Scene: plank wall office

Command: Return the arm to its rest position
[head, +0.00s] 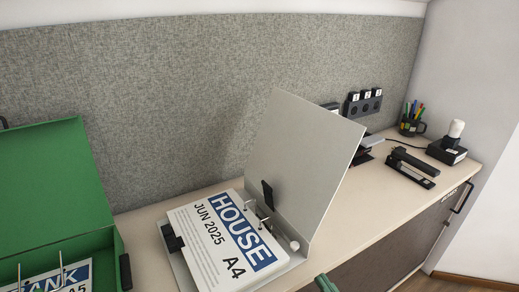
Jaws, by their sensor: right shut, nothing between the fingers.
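Only a small part of my right gripper (325,284) shows, as grey-green fingertips at the bottom edge, right of centre. It is shut with nothing in it. It shows just in front of the open grey binder (304,150), apart from the papers; whether it touches the binder I cannot tell. The rest of my right arm is out of frame. My left gripper is not in view.
The binder holds a sheet (225,240) marked HOUSE, its cover standing tilted up. An open green box (52,190) stands at left. A black stapler (411,166), a pen cup (411,122) and a stamp (449,145) stand at the far right.

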